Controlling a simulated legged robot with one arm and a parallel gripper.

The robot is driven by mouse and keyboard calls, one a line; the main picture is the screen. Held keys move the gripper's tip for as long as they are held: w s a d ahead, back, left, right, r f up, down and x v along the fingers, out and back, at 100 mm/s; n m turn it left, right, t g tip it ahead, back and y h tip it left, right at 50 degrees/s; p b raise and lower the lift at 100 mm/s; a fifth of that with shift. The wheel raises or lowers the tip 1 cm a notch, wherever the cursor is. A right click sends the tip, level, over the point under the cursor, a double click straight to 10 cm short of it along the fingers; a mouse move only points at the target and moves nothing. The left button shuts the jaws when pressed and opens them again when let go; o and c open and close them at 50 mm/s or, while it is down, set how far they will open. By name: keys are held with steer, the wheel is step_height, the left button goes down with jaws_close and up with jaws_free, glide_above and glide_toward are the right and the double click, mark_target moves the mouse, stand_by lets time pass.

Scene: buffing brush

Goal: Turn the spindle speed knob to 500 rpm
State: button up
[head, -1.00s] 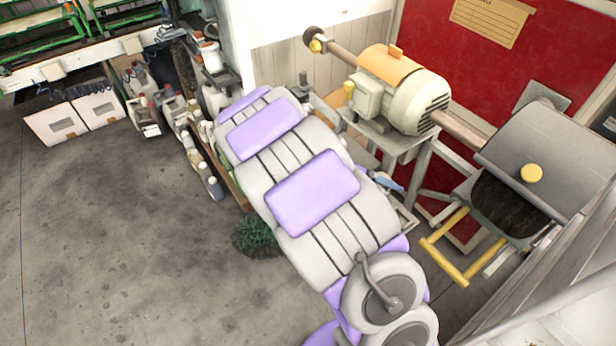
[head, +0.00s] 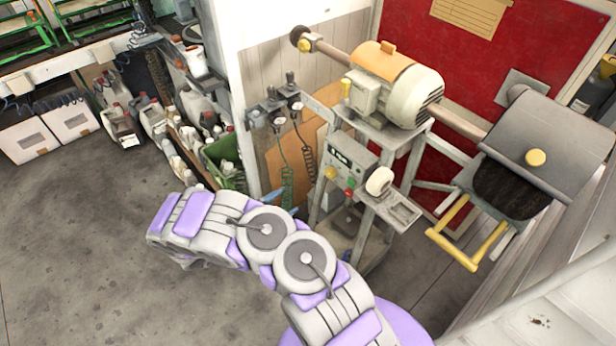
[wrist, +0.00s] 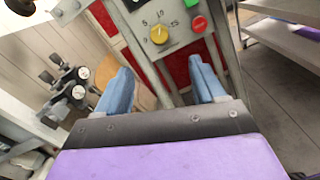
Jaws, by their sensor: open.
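The yellow spindle speed knob (wrist: 159,35) sits on a grey control panel (wrist: 175,46) at the top of the wrist view, with a ring of small numbers around it. Its pointer direction is too small to read surely. In the head view the knob (head: 330,172) shows on the control box (head: 346,163) below the motor. My gripper (wrist: 160,67) is open and empty, its blue fingers spread on either side below the knob in the picture, apart from it. In the head view only a bit of blue finger (head: 284,198) shows behind my arm.
A green button (wrist: 191,4) and a red button (wrist: 199,23) are right of the knob. A white round part (head: 379,181) juts out beside the box. Hoses (head: 306,150) hang on the wall to the left. The motor (head: 395,90) and brush guard (head: 545,140) are above and right.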

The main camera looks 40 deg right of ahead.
steer(key=b, duration=0.4)
glide_toward(328, 175)
steer(key=shift+n+t, duration=0.3)
steer(key=d, duration=0.8)
steer(key=shift+w+d, duration=0.25)
steer(key=shift+d, duration=0.1)
steer(key=shift+a, duration=0.1)
steer(key=shift+a, duration=0.15)
steer(key=c, duration=1.1)
